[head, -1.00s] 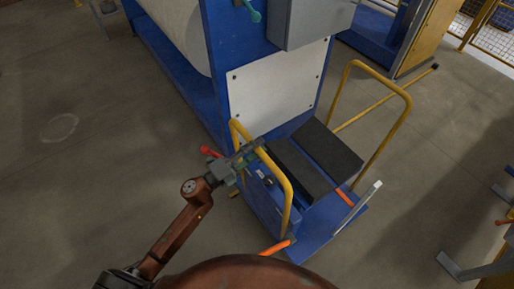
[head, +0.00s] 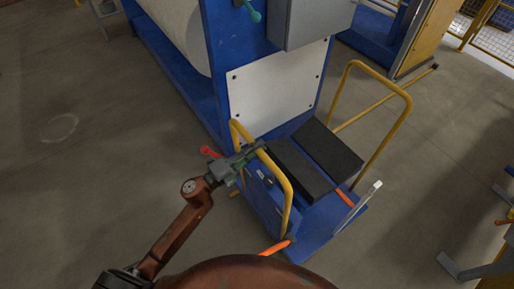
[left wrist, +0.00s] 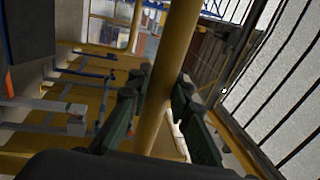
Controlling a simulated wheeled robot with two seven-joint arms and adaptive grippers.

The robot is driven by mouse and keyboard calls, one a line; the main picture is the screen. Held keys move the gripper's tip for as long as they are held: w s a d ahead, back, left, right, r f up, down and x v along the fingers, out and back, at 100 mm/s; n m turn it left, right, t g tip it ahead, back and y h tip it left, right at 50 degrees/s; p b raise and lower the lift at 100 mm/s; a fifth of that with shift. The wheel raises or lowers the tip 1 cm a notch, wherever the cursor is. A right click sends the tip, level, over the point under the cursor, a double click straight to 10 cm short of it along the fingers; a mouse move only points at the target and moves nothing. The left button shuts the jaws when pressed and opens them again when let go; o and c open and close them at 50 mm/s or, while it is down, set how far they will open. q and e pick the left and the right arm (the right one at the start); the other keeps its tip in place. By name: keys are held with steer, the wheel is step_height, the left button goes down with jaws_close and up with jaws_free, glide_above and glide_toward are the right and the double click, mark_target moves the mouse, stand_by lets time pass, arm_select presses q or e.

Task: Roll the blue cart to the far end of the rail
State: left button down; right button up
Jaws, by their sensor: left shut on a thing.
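The blue cart (head: 317,231) stands on the floor at the foot of a blue machine frame, with a yellow tube handle at each end and black pads on top. My left gripper (head: 252,153) is shut on the near yellow handle (head: 278,172) at its upper left part. In the left wrist view the yellow tube (left wrist: 160,92) passes between the green-sided fingers of the gripper (left wrist: 150,112). A thin yellow bar (head: 392,96) with a dark end runs low behind the cart; I cannot tell whether it is the rail. My right gripper is not in view.
The blue machine frame (head: 215,70) with a white panel (head: 272,90) and a large pale roll (head: 178,30) rises right behind the cart. A grey stand (head: 480,268) is at lower right. Open grey floor (head: 90,170) lies to the left.

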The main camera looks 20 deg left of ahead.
arm_select(q)
steer(key=shift+s+a+p, duration=0.3)
steer(key=shift+s, duration=0.05)
steer(key=shift+s+a+f, duration=0.1)
steer(key=shift+s+a, duration=0.15)
steer(key=shift+s, duration=0.05)
steer(key=c, duration=2.2)
jaws_free()
steer(key=o, duration=0.4)
steer(key=shift+s+a, duration=0.15)
steer(key=shift+s, duration=0.05)
steer(key=shift+c, duration=0.2)
steer(key=shift+o, duration=0.5)
steer(key=shift+w+d, duration=0.15)
steer(key=shift+d, duration=0.05)
steer(key=v, duration=1.2)
